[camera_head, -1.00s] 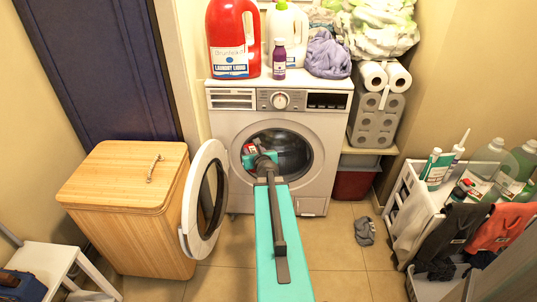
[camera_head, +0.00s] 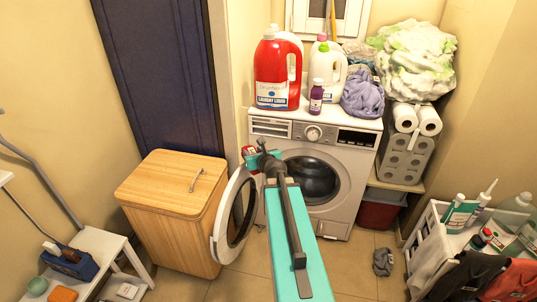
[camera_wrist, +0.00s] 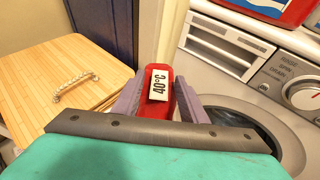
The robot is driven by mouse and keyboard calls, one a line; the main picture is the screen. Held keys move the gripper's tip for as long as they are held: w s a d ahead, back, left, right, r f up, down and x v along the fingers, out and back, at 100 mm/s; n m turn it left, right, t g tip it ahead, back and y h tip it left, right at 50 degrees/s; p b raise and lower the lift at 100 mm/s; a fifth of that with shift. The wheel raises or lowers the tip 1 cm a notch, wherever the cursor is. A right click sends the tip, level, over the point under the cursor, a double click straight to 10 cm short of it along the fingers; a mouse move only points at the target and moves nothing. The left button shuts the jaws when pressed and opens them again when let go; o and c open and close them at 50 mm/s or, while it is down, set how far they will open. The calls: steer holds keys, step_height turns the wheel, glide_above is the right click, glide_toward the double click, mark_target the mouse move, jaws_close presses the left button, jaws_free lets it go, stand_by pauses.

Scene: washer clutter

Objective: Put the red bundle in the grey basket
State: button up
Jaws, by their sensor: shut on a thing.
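The red bundle (camera_wrist: 154,115) has a white "40°C" label and is held between the two fingers of my gripper (camera_wrist: 160,92). In the head view the bundle (camera_head: 249,152) shows at the tip of my gripper (camera_head: 256,157). It is in the air at the upper left of the washer front, above the open round door. A grey container (camera_head: 386,196) sits on a red one under the shelf right of the washer. I cannot tell if it is the grey basket.
The washer door (camera_head: 236,215) stands open to the left. A wooden hamper (camera_head: 170,182) with a closed lid is left of it. A white rack (camera_head: 432,222) with bottles and hanging clothes is at right. A dark sock (camera_head: 383,262) lies on the floor.

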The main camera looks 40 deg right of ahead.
steer(key=w+a+r+n+y+p, duration=0.2)
steer(key=a+r+n+y+p, duration=0.25)
steer(key=a, duration=0.55)
steer(key=w+a+r+n+y+p, duration=0.25)
steer(key=a+r+p, duration=0.25)
steer(key=a+r, duration=0.3)
steer(key=s+a+r+n+g+y+p, duration=0.1)
steer(key=s+a+r+n+y+p, duration=0.1)
steer(key=a, duration=0.5)
steer(key=s+a+r+n+g+y+p, duration=0.2)
steer(key=a+r+n+y+p, duration=0.1)
steer(key=a+r, duration=0.3)
steer(key=s+a+r+n+g+y+p, duration=0.2)
steer(key=s+a+r+y, duration=0.1)
steer(key=a, duration=0.5)
steer(key=shift+a+r+n+y+p, duration=0.15)
steer(key=shift+r+n+y+p, duration=0.2)
steer(key=shift+r+n, duration=0.1)
steer(key=shift+a, duration=0.1)
